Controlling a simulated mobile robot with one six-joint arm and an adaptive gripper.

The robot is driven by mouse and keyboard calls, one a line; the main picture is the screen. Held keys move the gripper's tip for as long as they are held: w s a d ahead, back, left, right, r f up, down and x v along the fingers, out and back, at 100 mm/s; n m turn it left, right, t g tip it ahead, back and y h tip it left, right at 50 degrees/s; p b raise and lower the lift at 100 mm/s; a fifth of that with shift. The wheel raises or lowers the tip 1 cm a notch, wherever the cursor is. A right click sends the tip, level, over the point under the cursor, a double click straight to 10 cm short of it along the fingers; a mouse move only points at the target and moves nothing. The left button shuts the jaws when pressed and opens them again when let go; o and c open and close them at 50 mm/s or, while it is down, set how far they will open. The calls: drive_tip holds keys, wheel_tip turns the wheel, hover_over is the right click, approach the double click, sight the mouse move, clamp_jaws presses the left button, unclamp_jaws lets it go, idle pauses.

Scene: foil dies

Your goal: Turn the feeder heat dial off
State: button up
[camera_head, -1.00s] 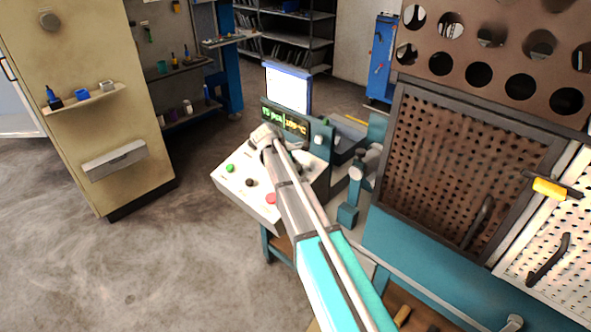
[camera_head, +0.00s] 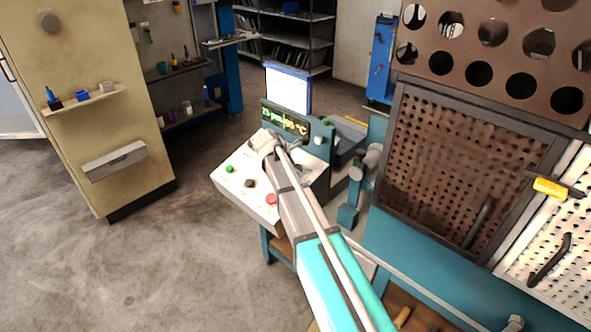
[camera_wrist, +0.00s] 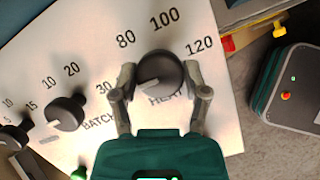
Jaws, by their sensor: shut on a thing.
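The heat dial (camera_wrist: 158,72) is a dark round knob on a white panel (camera_wrist: 225,125), with the numbers 80, 100 and 120 around it and partly covered HEAT lettering below. Its pale pointer mark points to the lower left in the wrist view. My gripper (camera_wrist: 160,80) is shut on the dial, one finger on each side. In the head view my gripper (camera_head: 266,142) is at the back of the control panel (camera_head: 238,190) and hides the dial. The display (camera_head: 285,122) behind it shows green and yellow readings; the yellow one is in °C, its digits blurred.
Another dark knob (camera_wrist: 66,112) with BATCH lettering sits left of the dial, and a further knob (camera_wrist: 12,136) lies beyond it. Green (camera_head: 229,169), black (camera_head: 249,183) and red (camera_head: 271,199) buttons are on the panel. A perforated rack (camera_head: 460,160) stands at the right.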

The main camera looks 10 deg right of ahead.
drive_tip(key=o, duration=1.1)
drive_tip(key=shift+m, duration=0.4)
